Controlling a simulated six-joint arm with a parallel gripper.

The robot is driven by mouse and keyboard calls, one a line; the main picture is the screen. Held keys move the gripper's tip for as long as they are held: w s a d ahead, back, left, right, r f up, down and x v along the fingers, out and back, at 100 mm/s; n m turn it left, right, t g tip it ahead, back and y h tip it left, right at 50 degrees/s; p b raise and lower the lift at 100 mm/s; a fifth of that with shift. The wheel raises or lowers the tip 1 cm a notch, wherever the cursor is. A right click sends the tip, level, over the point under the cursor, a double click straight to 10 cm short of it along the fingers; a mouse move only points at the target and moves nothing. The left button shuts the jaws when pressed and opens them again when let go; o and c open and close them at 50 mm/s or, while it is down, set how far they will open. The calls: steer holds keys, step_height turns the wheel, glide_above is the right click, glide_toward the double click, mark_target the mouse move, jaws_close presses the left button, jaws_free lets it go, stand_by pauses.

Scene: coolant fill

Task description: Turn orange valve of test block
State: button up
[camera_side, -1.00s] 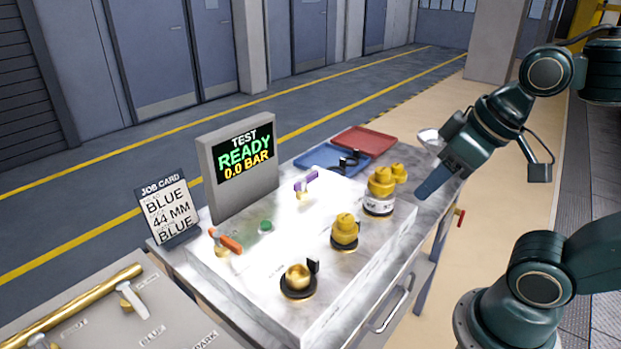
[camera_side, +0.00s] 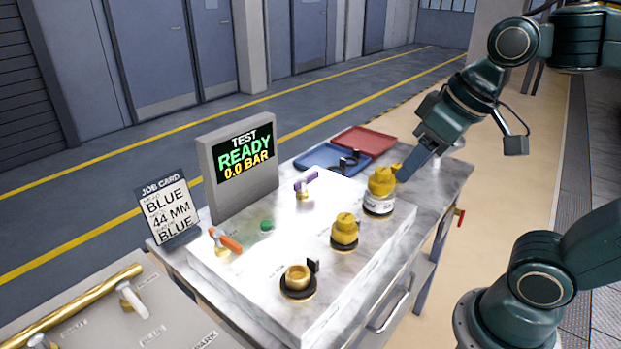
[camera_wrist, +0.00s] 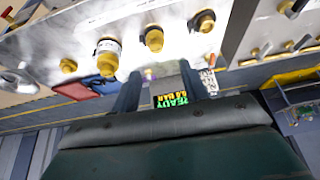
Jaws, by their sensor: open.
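The orange valve (camera_side: 229,241) has an orange lever on a brass body. It sits at the left side of the pale test block (camera_side: 265,281), in front of the display, in the side view. My gripper (camera_side: 404,177) is above the right rear of the bench, beside the yellow-capped fitting with a white label (camera_side: 379,189). It is well apart from the orange valve. In the wrist view my gripper's two fingers (camera_wrist: 160,88) are spread, with nothing held between them.
A display (camera_side: 241,161) reads TEST READY 0.0 BAR. A purple-handled valve (camera_side: 305,182), a green button (camera_side: 266,225), a yellow fitting (camera_side: 345,231) and a brass port (camera_side: 298,278) stand on the block. Blue (camera_side: 322,158) and red (camera_side: 365,141) trays lie behind. A job card (camera_side: 168,211) stands left.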

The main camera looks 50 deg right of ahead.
steer(key=w+a+r+g, duration=0.1)
steer(key=w+a+r, duration=0.2)
steer(key=w, duration=0.6)
steer(key=m+g, duration=0.2)
steer(key=g, duration=0.2)
glide_above(218, 233)
step_height(218, 233, down, 11)
steer(key=shift+r, duration=0.1)
step_height(218, 233, down, 14)
steer(key=shift+r, duration=0.1)
jaws_close()
